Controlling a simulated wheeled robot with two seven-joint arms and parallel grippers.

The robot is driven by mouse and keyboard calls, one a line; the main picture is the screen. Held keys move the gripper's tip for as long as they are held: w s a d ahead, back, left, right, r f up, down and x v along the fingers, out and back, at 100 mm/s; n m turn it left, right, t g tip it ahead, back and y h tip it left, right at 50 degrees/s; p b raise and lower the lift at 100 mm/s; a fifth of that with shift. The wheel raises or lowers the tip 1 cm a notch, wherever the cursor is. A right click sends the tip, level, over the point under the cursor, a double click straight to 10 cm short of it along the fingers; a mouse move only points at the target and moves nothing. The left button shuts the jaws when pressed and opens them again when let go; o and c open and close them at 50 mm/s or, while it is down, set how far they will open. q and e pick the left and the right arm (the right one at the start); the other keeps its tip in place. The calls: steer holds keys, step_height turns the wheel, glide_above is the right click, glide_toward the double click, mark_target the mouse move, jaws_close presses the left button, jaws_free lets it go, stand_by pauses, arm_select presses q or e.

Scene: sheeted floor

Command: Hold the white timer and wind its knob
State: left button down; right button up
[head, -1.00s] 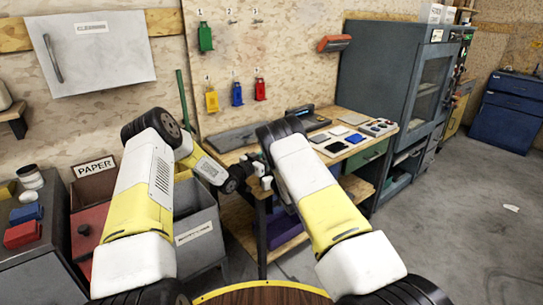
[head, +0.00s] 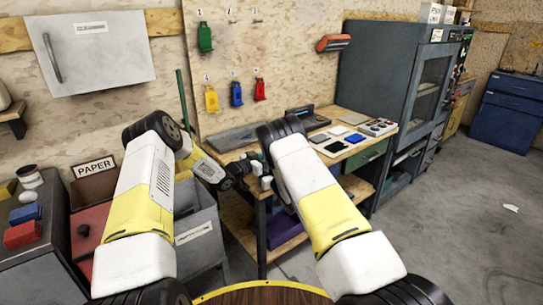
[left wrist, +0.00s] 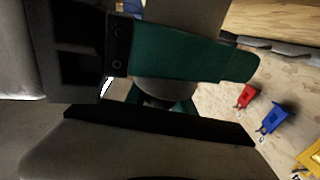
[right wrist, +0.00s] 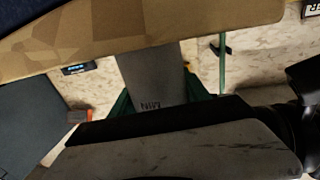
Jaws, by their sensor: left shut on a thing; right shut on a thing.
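A small pale thing, which I take for the white timer (head: 266,182), shows between my two grippers in the head view, in front of the workbench. It is small and partly covered there. In the left wrist view my left gripper (left wrist: 165,98), with green fingers, is shut on a pale grey rounded part (left wrist: 165,88). In the right wrist view my right gripper (right wrist: 155,100) is shut on a flat grey piece (right wrist: 150,72) with small dark lettering. My right arm hides much of the right gripper in the head view. I cannot make out the knob clearly.
The wooden workbench (head: 225,142) stands just behind the grippers, with flat devices on top. Grey bins (head: 200,235) stand at the left below my left arm. A tall grey cabinet (head: 385,75) is at the right.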

arm_select(q)
steer(key=shift+s+d+m+g+h, duration=0.1)
steer(key=shift+s+m+g+h, duration=0.1)
steer(key=shift+m+g+h, duration=0.75)
steer(key=shift+s+d+m+g+h, duration=0.15)
steer(key=shift+m+g+h, duration=0.25)
steer(key=shift+m+g, duration=1)
steer(key=shift+s+m+g+h, duration=0.2)
steer(key=shift+m+g+h, duration=0.45)
steer(key=shift+g, duration=1)
steer(key=shift+s+g, duration=0.15)
steer(key=shift+g, duration=0.35)
steer(key=shift+s+m+g, duration=0.1)
steer(key=shift+m+g, duration=0.2)
steer(key=shift+m, duration=0.1)
steer(key=c, duration=1.3)
jaws_free()
steer(key=shift+d, duration=0.1)
steer(key=shift+c, duration=0.2)
steer(key=s+a, duration=0.1)
steer(key=a, duration=1.1)
steer(key=shift+s, duration=0.3)
